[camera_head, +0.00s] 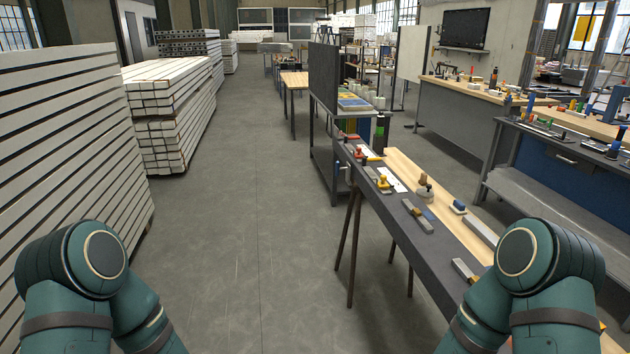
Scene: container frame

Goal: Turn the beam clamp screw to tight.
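I cannot make out a beam clamp or its screw in the head view. Both of my arms show only as green upper links at the lower left and lower right. My left and right grippers are both out of the picture.
A narrow dark workbench (420,238) with several small tools and a wooden board (447,199) runs along the right. Stacked white beams (60,150) line the left, with another stack (170,125) behind. The grey floor (255,200) between is clear. More benches (465,112) stand at the right.

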